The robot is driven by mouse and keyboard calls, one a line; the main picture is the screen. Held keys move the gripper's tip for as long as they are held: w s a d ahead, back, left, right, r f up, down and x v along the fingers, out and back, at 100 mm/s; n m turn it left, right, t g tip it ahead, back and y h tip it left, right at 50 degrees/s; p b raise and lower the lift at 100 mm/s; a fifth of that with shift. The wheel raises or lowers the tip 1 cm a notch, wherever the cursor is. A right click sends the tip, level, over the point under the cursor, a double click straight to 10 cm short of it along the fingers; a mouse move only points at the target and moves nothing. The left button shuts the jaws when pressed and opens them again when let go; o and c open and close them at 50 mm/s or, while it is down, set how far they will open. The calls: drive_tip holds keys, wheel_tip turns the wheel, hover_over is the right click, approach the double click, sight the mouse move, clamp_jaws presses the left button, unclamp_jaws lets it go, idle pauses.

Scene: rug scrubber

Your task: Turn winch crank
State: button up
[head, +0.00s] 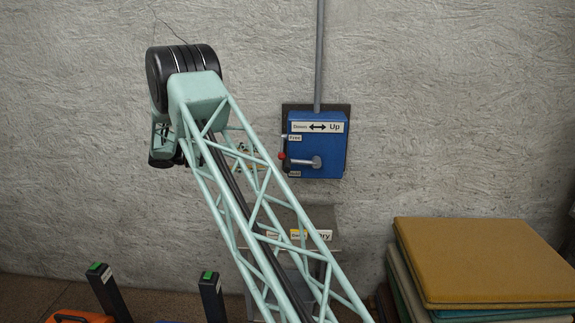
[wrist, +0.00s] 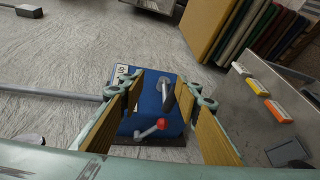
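The blue winch box (head: 330,160) is on the wall right of centre in the head view, with a "Down/Up" double-arrow label on top. Its grey crank (head: 305,162) sticks out from the front. A small lever with a red knob (head: 282,156) is at its left edge by the "Free" label. In the wrist view the box (wrist: 150,100) lies beyond my gripper (wrist: 162,88), whose two wood-coloured fingers are wide apart and empty. The grey crank (wrist: 167,90) and the red-knobbed lever (wrist: 160,124) show between the fingers. In the head view my gripper is not clearly visible.
A grey pole (head: 319,50) rises from the box. Below it stands a grey metal stand (head: 320,213) with labels, also at right in the wrist view (wrist: 245,95). Stacked panels (head: 480,260) are at lower right. Black green-topped posts (head: 212,295) stand at lower left.

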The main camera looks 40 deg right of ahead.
sight(287, 163)
drive_tip(key=w+d+f+h+p, duration=0.1)
drive_tip(key=w+d+f+h, duration=0.1)
drive_tip(key=w+f, duration=0.4)
drive_tip(key=shift+d+f+h, duration=0.2)
drive_tip(key=shift+f+h, duration=0.2)
drive_tip(key=shift+f, duration=0.55)
drive_tip(key=shift+d, duration=0.1)
drive_tip(key=shift+r+p+x, duration=0.2)
drive_tip(key=shift+p+x, duration=0.3)
drive_tip(key=shift+x, duration=6.25)
drive_tip(key=shift+s, duration=0.2)
drive_tip(key=shift+c, duration=0.4)
clamp_jaws()
